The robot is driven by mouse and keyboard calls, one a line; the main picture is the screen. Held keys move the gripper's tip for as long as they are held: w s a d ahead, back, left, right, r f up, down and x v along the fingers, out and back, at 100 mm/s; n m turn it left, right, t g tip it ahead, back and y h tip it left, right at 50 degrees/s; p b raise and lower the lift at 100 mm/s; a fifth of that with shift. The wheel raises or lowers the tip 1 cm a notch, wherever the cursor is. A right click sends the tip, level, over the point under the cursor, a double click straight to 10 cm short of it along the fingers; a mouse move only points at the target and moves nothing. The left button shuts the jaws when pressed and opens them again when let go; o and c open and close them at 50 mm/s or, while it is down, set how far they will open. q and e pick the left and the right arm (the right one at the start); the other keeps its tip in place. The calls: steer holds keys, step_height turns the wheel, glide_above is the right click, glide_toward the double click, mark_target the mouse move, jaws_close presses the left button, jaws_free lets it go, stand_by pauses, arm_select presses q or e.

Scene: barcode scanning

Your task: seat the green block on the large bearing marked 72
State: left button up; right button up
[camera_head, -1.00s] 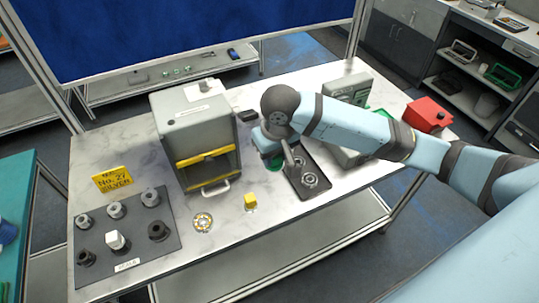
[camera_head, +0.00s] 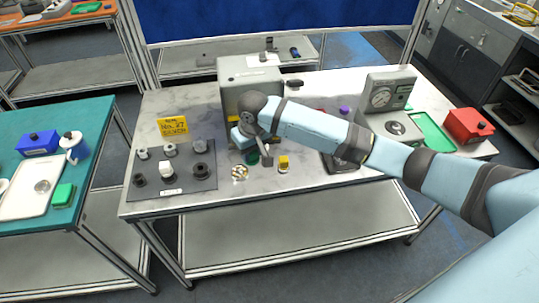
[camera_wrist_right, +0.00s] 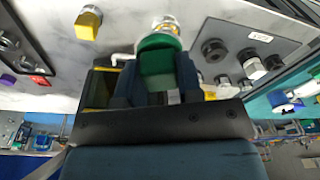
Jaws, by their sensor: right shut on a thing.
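My right gripper (camera_head: 258,152) is shut on the green block (camera_wrist_right: 160,62), which fills the space between its fingers in the right wrist view. In the head view a small part of the green block (camera_head: 252,159) shows below the gripper. The large bearing (camera_head: 239,173) is a pale ring with yellow parts, flat on the marble table near the front edge. The held block is close to it, above and to its right. In the right wrist view the bearing (camera_wrist_right: 167,24) shows just beyond the block, partly hidden by it. The marking is too small to read. My left gripper is out of view.
A yellow-topped block (camera_head: 283,163) stands right of the bearing. A dark board (camera_head: 200,178) with several knob-like parts lies to the left. A grey machine (camera_head: 250,72) stands behind the gripper. A black tray (camera_head: 340,165) lies right, partly under my arm.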

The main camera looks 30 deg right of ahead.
steer(key=shift+n, duration=0.7)
steer(key=w+f+b, duration=0.1)
steer(key=w+f, duration=0.1)
steer(key=f, duration=0.1)
steer(key=w+a+f+b, duration=0.1)
steer(key=w+f+b, duration=0.1)
steer(key=w+f, duration=0.1)
steer(key=w+f+b, duration=0.2)
steer(key=w+f, duration=0.1)
steer(key=shift+a+f, duration=0.25)
steer(key=shift+f, duration=0.8)
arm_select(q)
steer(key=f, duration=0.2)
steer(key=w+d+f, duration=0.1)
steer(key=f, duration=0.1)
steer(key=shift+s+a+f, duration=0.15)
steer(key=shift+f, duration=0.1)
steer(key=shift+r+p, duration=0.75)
arm_select(e)
steer(key=shift+f, duration=1.1)
